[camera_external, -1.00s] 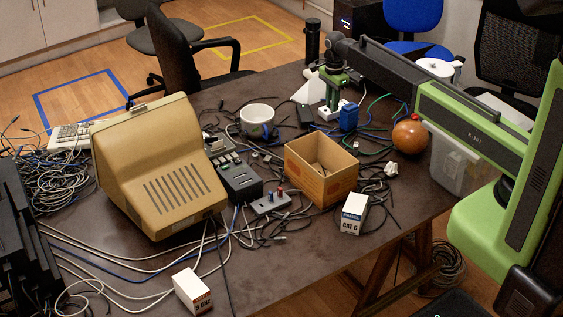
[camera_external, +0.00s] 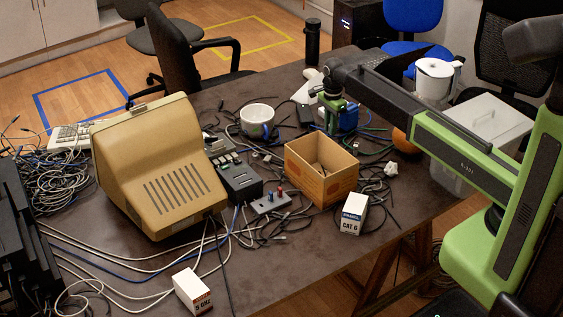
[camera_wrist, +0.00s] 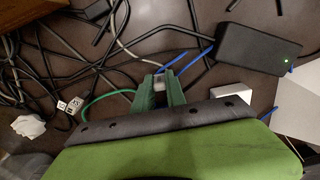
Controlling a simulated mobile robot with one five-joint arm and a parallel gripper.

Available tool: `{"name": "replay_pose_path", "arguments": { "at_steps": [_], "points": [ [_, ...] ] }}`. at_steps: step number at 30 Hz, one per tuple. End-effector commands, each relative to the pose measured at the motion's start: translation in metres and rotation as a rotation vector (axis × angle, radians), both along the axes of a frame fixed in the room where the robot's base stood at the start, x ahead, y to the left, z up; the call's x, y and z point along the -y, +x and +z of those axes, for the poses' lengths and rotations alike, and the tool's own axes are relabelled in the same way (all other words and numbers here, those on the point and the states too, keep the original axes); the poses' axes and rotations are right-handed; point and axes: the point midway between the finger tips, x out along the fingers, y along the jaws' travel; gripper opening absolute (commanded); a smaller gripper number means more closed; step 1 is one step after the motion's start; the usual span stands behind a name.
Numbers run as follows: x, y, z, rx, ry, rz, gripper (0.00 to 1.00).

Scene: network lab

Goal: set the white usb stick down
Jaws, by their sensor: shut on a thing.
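My gripper (camera_external: 333,129) points down over the table (camera_external: 285,280), behind the cardboard box (camera_external: 303,173) in the external view. In the wrist view its green fingers (camera_wrist: 160,92) are close together on a small pale piece, the white usb stick (camera_wrist: 159,84). Only a little of the stick shows between the fingers. I cannot make out the stick in the external view. Dark tabletop and cables lie around and beyond the fingertips; whether the stick touches the table I cannot tell.
A black power brick (camera_wrist: 257,49), a white block (camera_wrist: 232,92) and blue and green cables lie near the fingers.

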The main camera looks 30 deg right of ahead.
Motion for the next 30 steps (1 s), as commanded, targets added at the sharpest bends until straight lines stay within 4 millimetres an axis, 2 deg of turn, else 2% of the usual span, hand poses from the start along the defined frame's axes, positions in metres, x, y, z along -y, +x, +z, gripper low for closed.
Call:
{"name": "replay_pose_path", "arguments": {
  "at_steps": [5, 6, 10, 22, 26, 30],
  "points": [
    [0.000, 0.000, -0.004, 0.000, 0.000, 0.000, 0.00],
    [0.000, 0.000, -0.003, 0.000, 0.000, 0.000, 0.20],
    [0.000, 0.000, -0.002, 0.000, 0.000, 0.000, 0.37],
    [0.000, 0.000, 0.003, 0.000, 0.000, 0.000, 0.38],
    [0.000, 0.000, 0.018, 0.000, 0.000, 0.000, 0.38],
    [0.000, 0.000, 0.045, 0.000, 0.000, 0.000, 0.38]
  ]
}}
